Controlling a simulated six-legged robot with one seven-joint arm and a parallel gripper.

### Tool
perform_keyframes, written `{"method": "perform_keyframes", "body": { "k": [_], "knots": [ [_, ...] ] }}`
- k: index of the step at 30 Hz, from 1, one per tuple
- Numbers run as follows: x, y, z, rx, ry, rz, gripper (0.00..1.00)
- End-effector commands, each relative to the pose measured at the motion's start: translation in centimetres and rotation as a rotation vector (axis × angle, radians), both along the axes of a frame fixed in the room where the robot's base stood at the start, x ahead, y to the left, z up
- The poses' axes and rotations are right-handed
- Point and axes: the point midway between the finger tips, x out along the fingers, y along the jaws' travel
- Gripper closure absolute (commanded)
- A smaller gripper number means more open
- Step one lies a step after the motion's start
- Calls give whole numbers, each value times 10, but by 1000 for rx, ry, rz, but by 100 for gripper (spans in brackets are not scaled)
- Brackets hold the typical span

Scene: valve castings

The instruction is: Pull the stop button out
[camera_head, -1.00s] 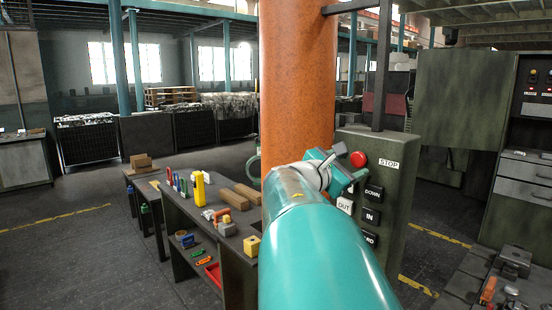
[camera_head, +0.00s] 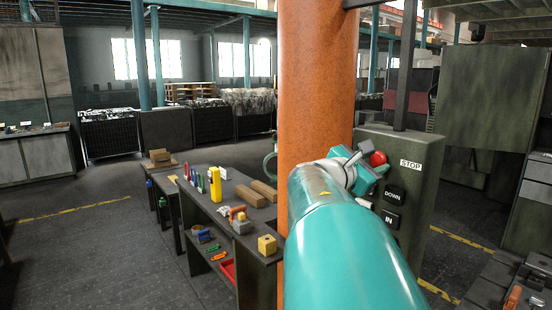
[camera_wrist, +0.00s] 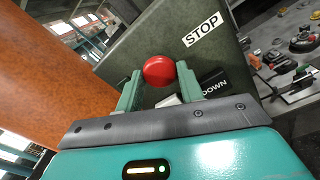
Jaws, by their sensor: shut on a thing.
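The red stop button (camera_wrist: 159,70) sits on the dark green control box (camera_wrist: 130,48), beside the STOP label (camera_wrist: 202,29). In the head view the red button (camera_head: 378,158) shows just past my gripper (camera_head: 368,172), left of the STOP label. In the wrist view my gripper (camera_wrist: 159,86) has one finger on each side of the button and is shut on it. My arm hides the lower left of the control box. Whether the button is pulled out cannot be told.
The DOWN button (camera_head: 394,194) and IN button (camera_head: 391,218) lie below the stop button. An orange-brown column (camera_head: 316,90) stands close on the left. A workbench (camera_head: 262,219) with tools and blocks stands further left. Open floor lies beyond it.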

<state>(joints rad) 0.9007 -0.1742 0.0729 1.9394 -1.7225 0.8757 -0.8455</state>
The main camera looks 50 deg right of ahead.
Motion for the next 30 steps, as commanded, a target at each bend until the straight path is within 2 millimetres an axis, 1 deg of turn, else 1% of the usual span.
{"method": "perform_keyframes", "body": {
  "k": [1,2,3,5,11,18,19,22,30],
  "knots": [
    [0,0,0,-1,0,0,94],
    [0,0,0,-1,0,0,100],
    [0,-1,0,-1,0,0,100],
    [0,0,1,-1,0,0,100],
    [3,12,0,-1,0,2,100],
    [3,13,0,0,0,0,100],
    [3,13,0,1,0,0,61],
    [3,13,0,0,0,1,41],
    [3,12,0,0,0,0,41]
  ]
}}
